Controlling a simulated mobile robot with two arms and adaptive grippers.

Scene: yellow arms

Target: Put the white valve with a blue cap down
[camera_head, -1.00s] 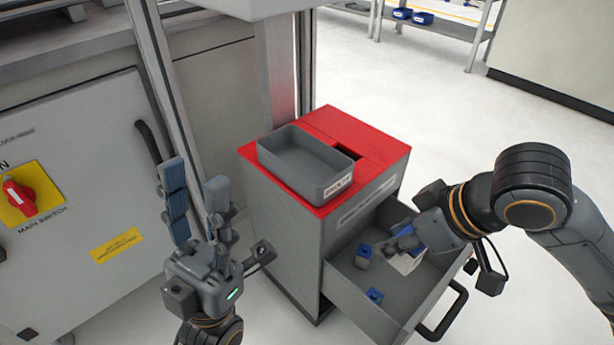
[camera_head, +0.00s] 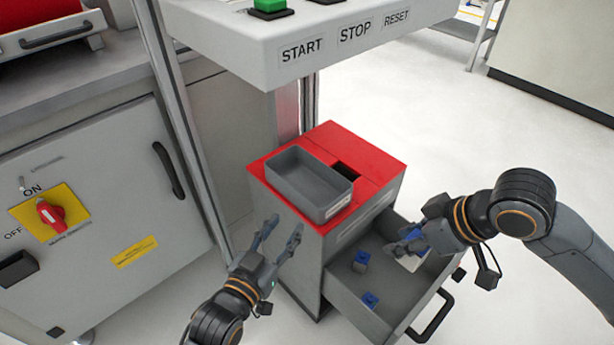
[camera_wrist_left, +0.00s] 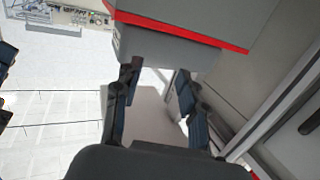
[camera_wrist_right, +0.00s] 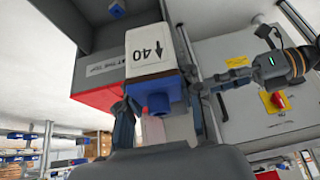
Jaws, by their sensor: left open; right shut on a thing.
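The white valve with a blue cap (camera_wrist_right: 146,48) is between the fingers of my right gripper (camera_wrist_right: 160,100), which is shut on it. In the right wrist view its white body shows "40" and an arrow, with the blue cap towards the gripper. In the head view the valve (camera_head: 411,263) is partly hidden by my right gripper (camera_head: 402,246), over the open drawer (camera_head: 336,286). Whether it touches the drawer floor I cannot tell. My left gripper (camera_head: 279,236) is open and empty, in front of the cabinet's left side; its spread fingers also show in the left wrist view (camera_wrist_left: 156,88).
Two small blue-topped parts (camera_head: 361,258) (camera_head: 370,300) lie in the drawer. An empty grey bin (camera_head: 308,182) sits on the red cabinet top (camera_head: 372,152). A button panel (camera_head: 330,45) overhangs behind, and a switch cabinet (camera_head: 100,210) stands at left.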

